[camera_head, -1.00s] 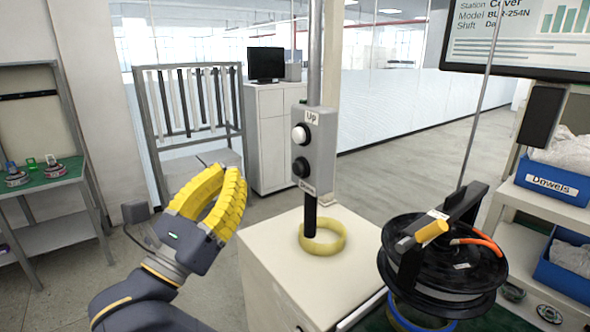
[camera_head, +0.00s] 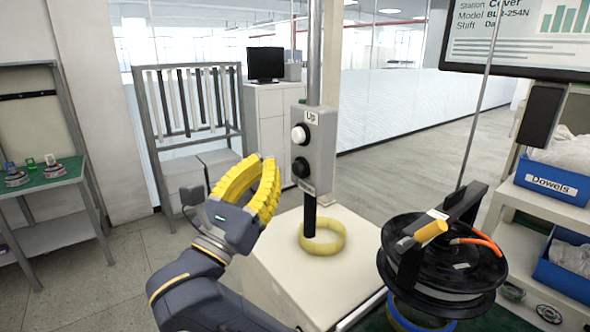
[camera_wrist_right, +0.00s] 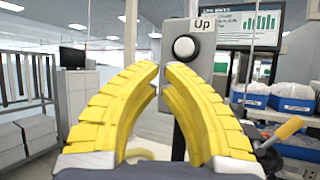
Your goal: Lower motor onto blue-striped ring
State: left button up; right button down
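The black round motor (camera_head: 445,275) has a dark lifting bar on top and a yellow-orange handle (camera_head: 431,231). It is directly above the blue-striped ring (camera_head: 412,322), of which only the lower front part shows; I cannot tell whether they touch. A grey control box (camera_head: 315,148) on a pole has a white upper button (camera_head: 299,135) labelled Up and a black lower button (camera_head: 301,167). My right gripper (camera_head: 270,172) is left of the box, apart from it. In the right wrist view its yellow fingers (camera_wrist_right: 161,70) converge at the tips, empty, facing the box. My left gripper is not in view.
A yellow ring (camera_head: 334,246) lies around the pole's foot on a pale cabinet (camera_head: 270,255). Blue bins (camera_head: 552,182) stand on a shelf at right, below a screen (camera_head: 520,30). A rack (camera_head: 190,105) stands behind at left. The floor between is clear.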

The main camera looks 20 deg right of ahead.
jog(key=shift+w+d, duration=0.2)
jog(key=shift+d, duration=0.75)
jog(key=shift+w+d, duration=0.25)
jog(key=shift+d, duration=0.75)
dwell(4.6)
jog(key=shift+a, duration=0.15)
dwell(0.5)
jog(key=shift+s+a, duration=0.25)
jog(key=shift+a, duration=0.6)
